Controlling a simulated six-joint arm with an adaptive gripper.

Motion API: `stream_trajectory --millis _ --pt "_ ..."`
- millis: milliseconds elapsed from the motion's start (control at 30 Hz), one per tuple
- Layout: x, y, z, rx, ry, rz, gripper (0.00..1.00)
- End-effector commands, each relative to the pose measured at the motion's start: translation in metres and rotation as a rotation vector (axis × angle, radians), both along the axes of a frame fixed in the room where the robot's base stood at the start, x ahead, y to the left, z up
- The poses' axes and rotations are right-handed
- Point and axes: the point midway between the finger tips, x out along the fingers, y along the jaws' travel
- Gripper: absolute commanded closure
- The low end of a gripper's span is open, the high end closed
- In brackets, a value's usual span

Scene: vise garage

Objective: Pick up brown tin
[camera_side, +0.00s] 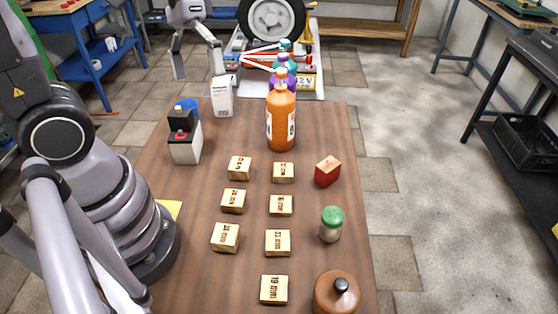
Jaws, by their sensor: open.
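The brown tin (337,295) stands near the front right edge of the wooden table (185,285). It is round, with a black knob on top, and the bottom edge of the picture cuts it off. My gripper (198,72) is at the top of the picture, left of centre, with its fingers spread wide and pointing down. It is open, with nothing visible between the fingers, and is far from the tin.
Several wooden blocks (277,242) lie left of the tin. A green-lidded jar (331,224) and red block (328,171) stand behind it. An orange bottle (281,119), white box (222,97) and white-black container (185,138) stand farther back.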

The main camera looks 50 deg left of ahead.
Motion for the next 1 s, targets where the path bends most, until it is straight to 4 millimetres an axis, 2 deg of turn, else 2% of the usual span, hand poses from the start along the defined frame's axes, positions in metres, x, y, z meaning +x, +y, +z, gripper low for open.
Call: stream_trajectory --millis 100,367,467,600,800,900,1000 --pt "0.015 -0.028 -0.026 -0.127 0.232 0.038 0.0" --pt "0.046 -0.086 -0.091 -0.391 0.666 0.199 0.0" --pt "0.056 -0.104 -0.123 -0.484 0.813 0.292 0.0" --pt "0.065 -0.126 -0.177 -0.598 0.992 0.449 0.0" --pt "0.064 -0.142 -0.253 -0.707 1.158 0.681 0.0" --pt "0.06 -0.145 -0.277 -0.733 1.192 0.757 0.0" --pt "0.058 -0.146 -0.289 -0.746 1.208 0.797 0.0"
